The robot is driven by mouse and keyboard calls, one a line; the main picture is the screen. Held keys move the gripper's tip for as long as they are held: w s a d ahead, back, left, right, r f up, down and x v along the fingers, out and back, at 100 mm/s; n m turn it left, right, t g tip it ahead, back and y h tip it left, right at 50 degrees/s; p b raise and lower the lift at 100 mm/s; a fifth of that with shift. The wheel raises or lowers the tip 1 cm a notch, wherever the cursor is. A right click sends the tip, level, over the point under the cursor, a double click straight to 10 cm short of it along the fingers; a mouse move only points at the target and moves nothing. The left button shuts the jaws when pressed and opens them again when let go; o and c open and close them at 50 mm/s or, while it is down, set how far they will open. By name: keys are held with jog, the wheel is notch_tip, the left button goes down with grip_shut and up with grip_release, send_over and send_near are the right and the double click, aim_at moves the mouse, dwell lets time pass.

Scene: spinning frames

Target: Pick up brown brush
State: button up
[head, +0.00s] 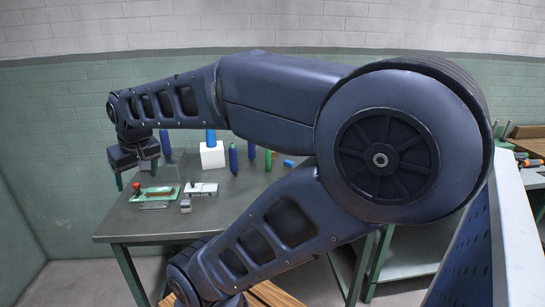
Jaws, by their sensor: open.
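My gripper (136,172) hangs at the end of my arm at the left of the head view, pointing down over the left part of the grey table (150,222). It is open, and I see nothing held in it. A small brown strip (160,193) lies on a green and white flat piece on the table, just right of and below the gripper. It may be the brown brush, but it is too small to be sure. My arm covers much of the table's right and back parts.
A red knob (137,185) stands close to the gripper. A white block (212,156), a grey box with lettering (201,190), and several blue and green upright handles (233,158) stand farther right. The table's front strip is clear. A blue perforated panel (470,258) stands at right.

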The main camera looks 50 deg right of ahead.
notch_tip(320, 180, up, 6)
jog(key=w+d+r+m+g+h, duration=0.1)
jog(key=w+d+r+m, duration=0.1)
jog(key=w+d+r, duration=0.7)
jog(key=w+d+r+m+g, duration=0.15)
jog(key=w+d+r, duration=0.25)
jog(key=w+d, duration=0.7)
jog(key=w+d+r+m, duration=0.2)
jog(key=w+d, duration=0.5)
jog(key=d, duration=0.4)
jog(key=m+g+y, duration=0.1)
jog(key=m+g, duration=0.1)
jog(key=m, duration=0.3)
send_over(273, 151)
notch_tip(273, 151, down, 16)
jog(key=shift+n, duration=0.25)
jog(key=f, duration=1.9)
jog(key=a+f, duration=0.1)
jog(key=f, duration=0.9)
jog(key=shift+s+f, duration=0.3)
jog(key=shift+s, duration=0.05)
jog(key=shift+w+d+f, duration=0.1)
jog(key=shift+w+f, duration=0.05)
jog(key=shift+f, duration=1.1)
jog(key=shift+w+d+f, duration=0.1)
jog(key=shift+f, duration=1.15)
jog(key=c, duration=1.1)
jog(key=shift+o, duration=0.2)
